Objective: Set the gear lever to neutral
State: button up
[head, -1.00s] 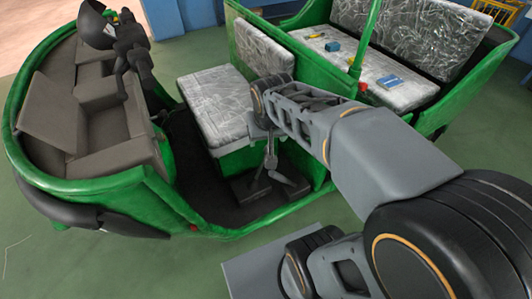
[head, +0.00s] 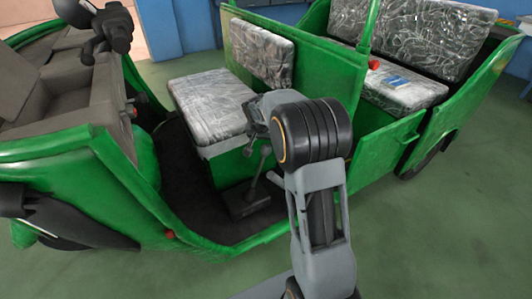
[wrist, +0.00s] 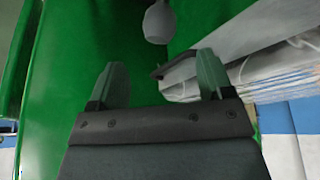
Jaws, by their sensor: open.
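My gripper (wrist: 160,80) is open and empty in the wrist view, its two dark green-grey fingers spread apart. A rounded grey knob (wrist: 158,22), which looks like the top of the gear lever, lies beyond the fingertips near the top edge, between their lines and apart from them. In the head view, a thin dark lever (head: 259,164) rises from a dark box (head: 245,202) on the rickshaw floor, beside the front seat. Its top is close to my wrist, which partly hides that area. The fingers are hard to make out there. I cannot tell the lever's gear position.
The front seat (head: 208,104) in clear wrap stands just left of my wrist, with the green partition (head: 330,85) behind it. The green front body (head: 75,160) is at the left, the handlebar (head: 112,28) at upper left. The floor (head: 440,230) at the right is clear.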

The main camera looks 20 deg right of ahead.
aim_at(266, 147)
jog(key=b+x, duration=0.2)
jog(key=x, duration=0.7)
jog(key=shift+f, duration=0.1)
